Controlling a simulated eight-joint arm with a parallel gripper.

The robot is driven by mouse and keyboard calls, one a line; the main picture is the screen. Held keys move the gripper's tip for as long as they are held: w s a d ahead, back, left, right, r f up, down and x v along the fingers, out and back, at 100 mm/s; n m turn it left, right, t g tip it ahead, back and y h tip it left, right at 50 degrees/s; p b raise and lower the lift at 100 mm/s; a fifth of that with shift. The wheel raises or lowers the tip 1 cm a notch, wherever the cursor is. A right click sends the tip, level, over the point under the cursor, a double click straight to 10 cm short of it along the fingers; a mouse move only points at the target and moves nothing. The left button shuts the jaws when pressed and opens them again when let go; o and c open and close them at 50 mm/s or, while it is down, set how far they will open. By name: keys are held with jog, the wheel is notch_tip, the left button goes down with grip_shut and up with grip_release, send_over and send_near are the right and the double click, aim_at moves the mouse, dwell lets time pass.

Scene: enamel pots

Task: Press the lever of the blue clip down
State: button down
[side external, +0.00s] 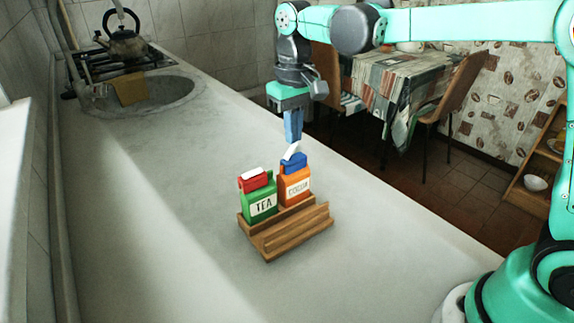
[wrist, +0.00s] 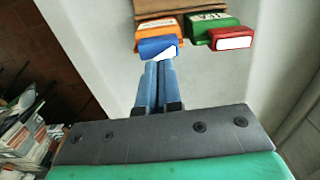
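The blue clip (side external: 293,161) sits on top of the orange cocoa packet (side external: 295,186). Its white lever (side external: 291,151) stands up at a slant. In the wrist view the blue clip (wrist: 157,48) lies just past my fingertips, with part of the white lever (wrist: 168,53) showing. My gripper (side external: 293,139) points down just above the lever. Its two blue fingers are together and hold nothing, as the wrist view also shows at the tips (wrist: 158,64). I cannot tell whether the fingertips touch the lever.
A green tea packet (side external: 260,203) with a red clip (side external: 255,183) stands to the left; that clip's white lever (side external: 251,173) lies nearly flat. Both packets stand in a wooden rack (side external: 287,238). The counter around it is clear. A sink (side external: 150,93) and kettle (side external: 126,45) are farther back.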

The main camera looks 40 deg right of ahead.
jog(key=shift+f, duration=0.8)
jog(key=shift+r, duration=0.1)
jog(key=shift+r, duration=3.45)
jog(key=shift+s, duration=0.1)
jog(key=s+d+f+t, duration=0.4)
jog(key=s+f+t, duration=0.3)
jog(key=s, duration=0.4)
jog(key=shift+f, duration=0.2)
